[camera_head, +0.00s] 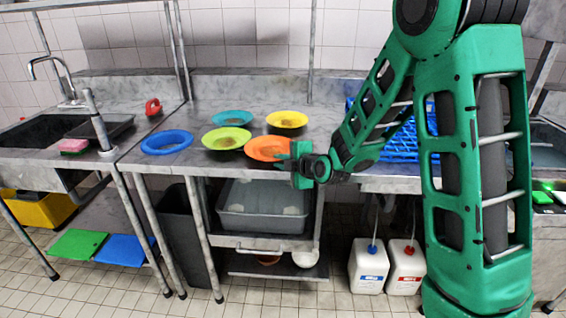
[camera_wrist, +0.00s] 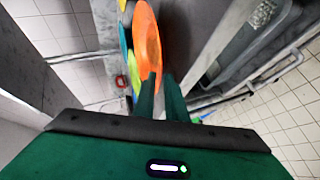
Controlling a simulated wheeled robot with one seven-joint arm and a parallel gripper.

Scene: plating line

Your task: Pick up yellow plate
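The yellow plate (camera_head: 287,119) lies on the steel counter, behind the orange plate (camera_head: 266,148). Its centre looks darker than its rim. My gripper (camera_head: 290,156) is at the counter's front edge, at the right side of the orange plate and apart from the yellow one. In the wrist view, my gripper's two fingers (camera_wrist: 160,78) stand apart with a gap between them. The orange plate (camera_wrist: 147,35) shows just beyond the fingertips there; I cannot tell whether they touch it. The gripper holds nothing that I can see.
A lime plate (camera_head: 226,138), a teal plate (camera_head: 232,117) and a blue plate (camera_head: 167,142) lie to the left on the counter. A blue rack (camera_head: 402,142) stands behind my arm at right. A grey tub (camera_head: 262,222) is under the counter. A sink (camera_head: 40,130) is at far left.

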